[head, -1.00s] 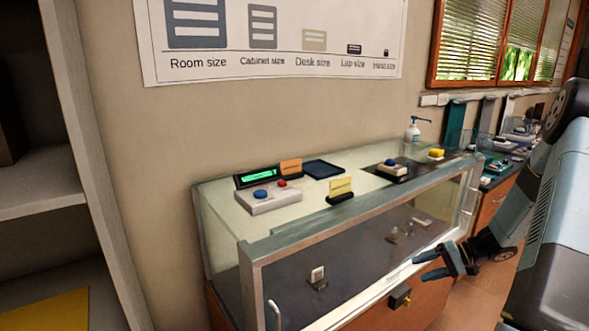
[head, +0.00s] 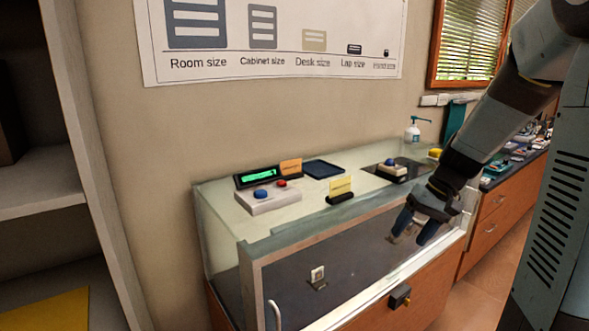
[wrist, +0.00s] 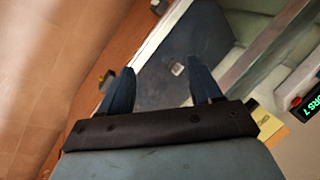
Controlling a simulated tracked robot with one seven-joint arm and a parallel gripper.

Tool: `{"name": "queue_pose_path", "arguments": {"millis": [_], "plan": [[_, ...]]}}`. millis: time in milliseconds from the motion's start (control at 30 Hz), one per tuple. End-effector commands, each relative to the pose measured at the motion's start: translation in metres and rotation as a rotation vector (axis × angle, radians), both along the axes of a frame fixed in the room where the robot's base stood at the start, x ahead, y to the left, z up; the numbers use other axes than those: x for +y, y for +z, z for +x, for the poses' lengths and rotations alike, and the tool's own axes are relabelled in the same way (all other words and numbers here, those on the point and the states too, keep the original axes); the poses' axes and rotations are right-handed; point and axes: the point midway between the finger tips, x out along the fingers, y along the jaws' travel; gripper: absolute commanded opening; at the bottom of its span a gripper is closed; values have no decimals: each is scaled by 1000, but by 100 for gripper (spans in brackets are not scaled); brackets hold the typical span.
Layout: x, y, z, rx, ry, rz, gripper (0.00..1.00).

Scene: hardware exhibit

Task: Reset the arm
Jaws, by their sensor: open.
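My gripper (head: 417,227) is open and empty in the head view, its two dark blue fingers pointing down in front of the right part of the glass display case (head: 254,293). In the wrist view my gripper (wrist: 163,88) has its fingers spread apart with nothing between them. A small light item (head: 317,274) stands inside the case, left of my gripper; it also shows beyond the fingertips in the wrist view (wrist: 177,68). My arm covers part of the case's right end.
A pump bottle (head: 413,130) stands behind. A shelf (head: 50,200) is at left.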

Motion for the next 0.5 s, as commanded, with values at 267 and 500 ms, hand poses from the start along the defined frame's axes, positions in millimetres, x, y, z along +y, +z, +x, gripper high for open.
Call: {"name": "queue_pose_path", "arguments": {"millis": [267,500], "plan": [[23,44,-43,-82,7,-149,64],[36,73,-81,-172,-4,-253,64]]}}
